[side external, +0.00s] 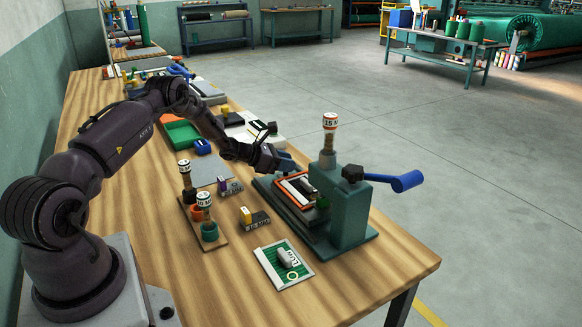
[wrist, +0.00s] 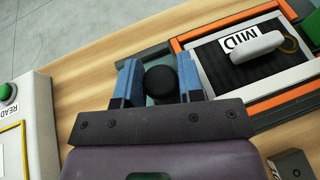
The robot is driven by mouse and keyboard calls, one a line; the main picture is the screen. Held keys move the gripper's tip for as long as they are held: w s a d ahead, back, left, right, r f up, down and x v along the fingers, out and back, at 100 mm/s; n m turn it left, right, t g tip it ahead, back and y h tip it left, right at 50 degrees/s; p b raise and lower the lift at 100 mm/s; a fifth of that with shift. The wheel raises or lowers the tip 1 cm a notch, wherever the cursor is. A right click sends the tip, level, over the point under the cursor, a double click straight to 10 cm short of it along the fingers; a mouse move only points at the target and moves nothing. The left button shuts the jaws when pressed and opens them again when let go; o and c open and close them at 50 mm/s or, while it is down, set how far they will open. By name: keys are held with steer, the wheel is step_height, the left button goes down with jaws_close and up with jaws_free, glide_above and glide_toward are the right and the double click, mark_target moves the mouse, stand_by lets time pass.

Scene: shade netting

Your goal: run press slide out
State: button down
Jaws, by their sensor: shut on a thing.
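The green press (side external: 352,212) stands near the table's front right, with a blue lever handle (side external: 407,181). Its orange-rimmed slide (side external: 284,186) lies beside the press column, toward my gripper. My gripper (side external: 284,164) reaches the slide's near end. In the wrist view its blue fingers (wrist: 158,72) are shut on a round black knob (wrist: 160,86). The knob's lower part is hidden by my gripper.
A green sample card (side external: 270,262) lies in front of the press. A wooden rack (side external: 205,238) with capped vials and small purple- and yellow-topped blocks (side external: 258,219) sit to the left. A white box with a green button (wrist: 8,92) is close to my gripper. Bare table lies in front.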

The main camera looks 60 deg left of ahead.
steer(key=a, duration=0.7)
steer(key=shift+w+a, duration=0.15)
steer(key=shift+a, duration=0.9)
steer(key=shift+r, duration=0.1)
steer(key=c, duration=0.8)
jaws_free()
steer(key=shift+o, duration=0.2)
steer(key=shift+s, duration=0.2)
steer(key=v, duration=1.3)
steer(key=shift+w+d+r, duration=0.1)
steer(key=shift+w, duration=0.05)
